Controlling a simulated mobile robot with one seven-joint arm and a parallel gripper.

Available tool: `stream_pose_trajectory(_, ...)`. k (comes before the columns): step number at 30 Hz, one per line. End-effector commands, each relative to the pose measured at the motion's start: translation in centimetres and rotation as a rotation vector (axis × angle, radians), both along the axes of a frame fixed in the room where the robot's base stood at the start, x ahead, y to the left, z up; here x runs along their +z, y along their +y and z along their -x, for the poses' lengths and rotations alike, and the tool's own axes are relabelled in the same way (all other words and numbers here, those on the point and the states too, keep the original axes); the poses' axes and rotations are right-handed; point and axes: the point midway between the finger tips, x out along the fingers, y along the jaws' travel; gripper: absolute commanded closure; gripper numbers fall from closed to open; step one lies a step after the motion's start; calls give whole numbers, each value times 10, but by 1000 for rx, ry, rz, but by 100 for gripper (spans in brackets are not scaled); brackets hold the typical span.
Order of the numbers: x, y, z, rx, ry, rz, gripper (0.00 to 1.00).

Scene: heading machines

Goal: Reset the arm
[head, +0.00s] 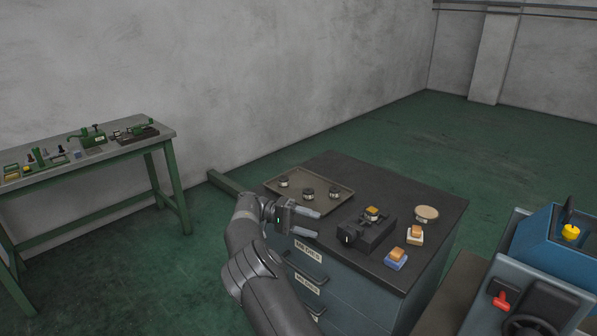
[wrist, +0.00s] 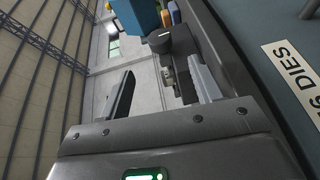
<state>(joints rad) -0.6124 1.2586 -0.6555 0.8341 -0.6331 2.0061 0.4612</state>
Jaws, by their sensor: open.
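My arm reaches up from the bottom of the head view, and my gripper (head: 311,224) is at the front left edge of a dark-topped drawer cabinet (head: 437,199). Its two fingers point right and are apart, with nothing between them. In the wrist view my gripper (wrist: 162,88) also shows open and empty, with the cabinet side and a label reading "DIES" close on the right.
A tray (head: 323,187) with several small round parts lies on the cabinet. A black fixture (head: 365,235), a round disc (head: 427,213) and small blocks (head: 396,258) stand there too. A blue machine (head: 555,250) is at right, a green-legged bench (head: 100,160) at left. Green floor lies open behind.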

Motion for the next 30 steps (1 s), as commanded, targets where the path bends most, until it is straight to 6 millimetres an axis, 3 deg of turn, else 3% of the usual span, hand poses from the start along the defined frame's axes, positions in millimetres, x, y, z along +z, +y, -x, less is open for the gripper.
stream_pose_trajectory(5, 22, -27, 6, -34, 14, -112, 41)
stream_pose_trajectory(9, 43, -56, 19, -56, 35, -256, 41)
stream_pose_trajectory(17, 75, -91, 48, -56, 44, -489, 41)
stream_pose_trajectory(30, 128, -133, 121, 34, -46, -879, 41)
